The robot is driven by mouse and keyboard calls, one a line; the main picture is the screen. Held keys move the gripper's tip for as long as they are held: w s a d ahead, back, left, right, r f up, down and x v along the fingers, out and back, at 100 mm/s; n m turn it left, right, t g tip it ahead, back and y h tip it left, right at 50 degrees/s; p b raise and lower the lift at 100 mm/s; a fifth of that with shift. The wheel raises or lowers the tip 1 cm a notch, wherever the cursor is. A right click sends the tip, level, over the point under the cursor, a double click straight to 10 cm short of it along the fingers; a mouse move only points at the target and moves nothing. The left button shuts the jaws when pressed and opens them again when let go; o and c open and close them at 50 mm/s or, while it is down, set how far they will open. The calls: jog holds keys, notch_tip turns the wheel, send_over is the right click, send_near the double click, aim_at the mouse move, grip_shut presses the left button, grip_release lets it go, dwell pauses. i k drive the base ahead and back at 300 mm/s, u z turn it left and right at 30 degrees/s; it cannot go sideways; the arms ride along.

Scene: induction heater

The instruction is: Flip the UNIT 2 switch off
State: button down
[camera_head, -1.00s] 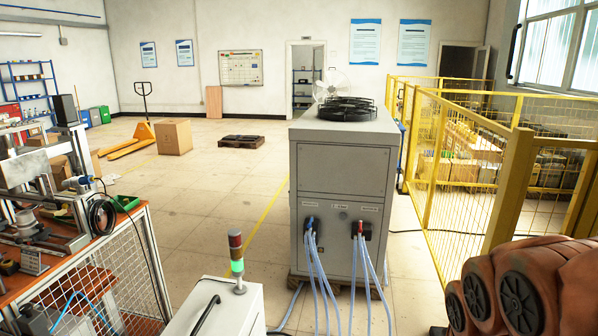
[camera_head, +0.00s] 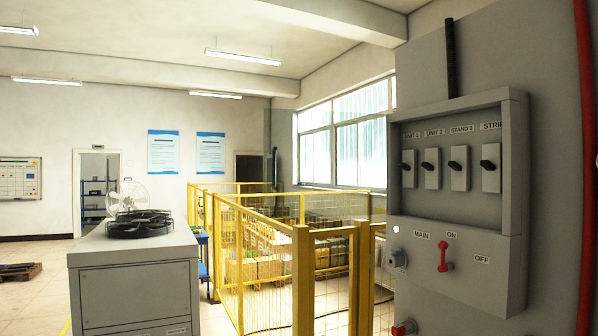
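A grey switch panel (camera_head: 462,235) stands at the right of the head view. Its recessed upper part holds a row of small switches with black levers on pale plates. The UNIT 2 switch (camera_head: 431,168) is second from the left, under its label. Its black lever appears to point toward the left, but I cannot tell whether that is on or off. The UNIT 1 switch (camera_head: 408,168) is to its left and the STAND 3 switch (camera_head: 459,168) to its right. My gripper is not in view.
A red main lever (camera_head: 445,254) sits below, between ON and OFF labels. A red pipe (camera_head: 585,150) runs along the right edge. A grey cabinet (camera_head: 135,285) with a fan on top stands at left. Yellow mesh fencing (camera_head: 302,280) stands between cabinet and panel.

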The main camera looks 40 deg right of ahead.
aim_at(425, 166)
jog(key=k, duration=0.95)
jog(key=z, duration=0.15)
jog(key=i, duration=3.6)
jog(key=z, duration=3.25)
